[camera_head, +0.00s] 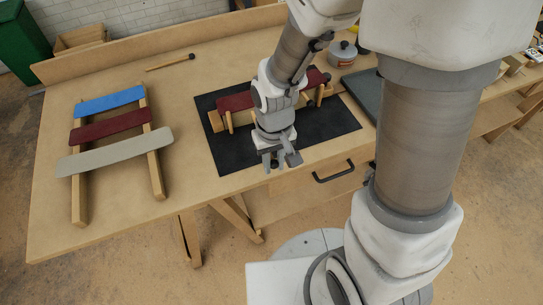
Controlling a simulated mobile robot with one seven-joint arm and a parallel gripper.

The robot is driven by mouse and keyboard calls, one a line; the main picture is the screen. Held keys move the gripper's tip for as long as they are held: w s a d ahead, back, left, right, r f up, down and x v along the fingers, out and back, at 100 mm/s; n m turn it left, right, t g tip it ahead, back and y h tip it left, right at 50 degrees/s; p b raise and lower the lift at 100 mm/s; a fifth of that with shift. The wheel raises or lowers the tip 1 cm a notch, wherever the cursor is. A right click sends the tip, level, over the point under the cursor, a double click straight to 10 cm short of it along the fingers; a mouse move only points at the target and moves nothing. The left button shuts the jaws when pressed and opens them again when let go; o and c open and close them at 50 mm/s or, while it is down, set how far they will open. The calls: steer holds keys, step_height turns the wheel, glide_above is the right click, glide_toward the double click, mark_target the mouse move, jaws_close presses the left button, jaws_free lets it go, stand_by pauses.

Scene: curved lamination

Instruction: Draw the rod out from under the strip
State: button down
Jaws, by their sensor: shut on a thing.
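A dark red strip (236,102) lies over a wooden form (216,122) on the black mat (335,124). My arm hides the middle of the strip; its right part shows on the other side of the arm. My gripper (277,164) points down in front of the strip, over the mat's front edge. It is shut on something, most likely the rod. The rod is not clearly visible, and I cannot tell how much of it lies under the strip.
On the left, a wooden rack (80,200) bears a blue, a dark red and a grey curved strip. A dark-tipped stick (170,63) lies behind it. A grey pot (342,54) and a dark flat panel (366,92) stand right of the mat. A drawer handle (334,172) juts out in front.

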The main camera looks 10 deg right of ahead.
steer(key=shift+s+d, duration=0.15)
steer(key=shift+s, duration=0.4)
steer(key=shift+r, duration=0.1)
steer(key=shift+s+d+r+p, duration=0.1)
steer(key=shift+s+r+p, duration=0.25)
steer(key=shift+r+p, duration=0.4)
steer(key=shift+s+d+r+p, duration=0.1)
steer(key=shift+s+r+p, duration=0.2)
steer(key=shift+r+p, duration=0.5)
steer(key=shift+s+r+p, duration=0.35)
steer(key=shift+r+p, duration=0.25)
steer(key=shift+r, duration=0.25)
